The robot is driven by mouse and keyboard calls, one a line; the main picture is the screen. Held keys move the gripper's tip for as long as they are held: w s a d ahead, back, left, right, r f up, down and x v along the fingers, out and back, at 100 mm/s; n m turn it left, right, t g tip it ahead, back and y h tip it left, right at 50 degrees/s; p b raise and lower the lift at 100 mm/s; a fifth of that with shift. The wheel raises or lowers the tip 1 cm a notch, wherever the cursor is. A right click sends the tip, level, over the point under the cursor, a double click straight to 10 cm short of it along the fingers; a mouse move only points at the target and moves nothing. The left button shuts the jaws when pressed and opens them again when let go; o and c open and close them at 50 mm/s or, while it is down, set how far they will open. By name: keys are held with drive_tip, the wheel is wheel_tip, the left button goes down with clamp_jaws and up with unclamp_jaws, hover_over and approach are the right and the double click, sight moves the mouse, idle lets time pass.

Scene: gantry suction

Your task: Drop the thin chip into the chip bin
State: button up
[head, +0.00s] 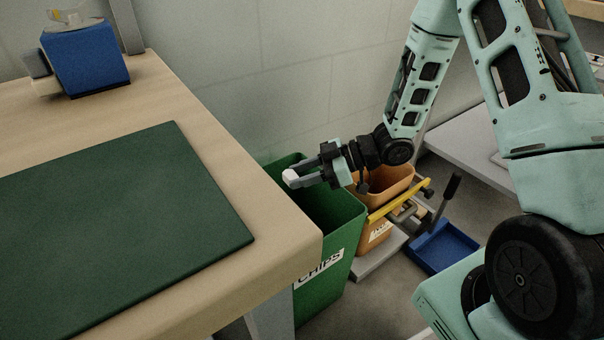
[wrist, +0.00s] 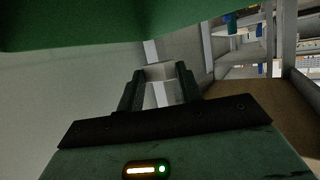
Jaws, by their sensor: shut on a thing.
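The green chip bin (head: 325,245), labelled CHIPS, stands on the floor beside the table's right edge. My gripper (head: 292,178) is above the bin's opening, reaching in from the right. It is shut on a small pale piece, the thin chip (head: 291,177), held at the fingertips. In the wrist view the chip (wrist: 159,72) shows as a light block between the two dark fingers (wrist: 160,85). A green surface (wrist: 110,22) fills the top of that view. The bin's floor is hidden in the head view.
An orange bin (head: 385,190) with a yellow bar (head: 395,200) stands just right of the chip bin. A blue tray (head: 441,246) lies on the floor. The wooden table (head: 190,95) carries a dark green mat (head: 120,225) and a blue device (head: 86,58).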

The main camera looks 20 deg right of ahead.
drive_tip(key=shift+f, duration=0.45)
drive_tip(key=o, duration=1)
drive_tip(key=p+v, duration=0.6)
drive_tip(key=v, duration=1.1)
drive_tip(key=shift+s+d, duration=0.15)
drive_tip(key=shift+d, duration=0.05)
drive_tip(key=shift+d, duration=0.1)
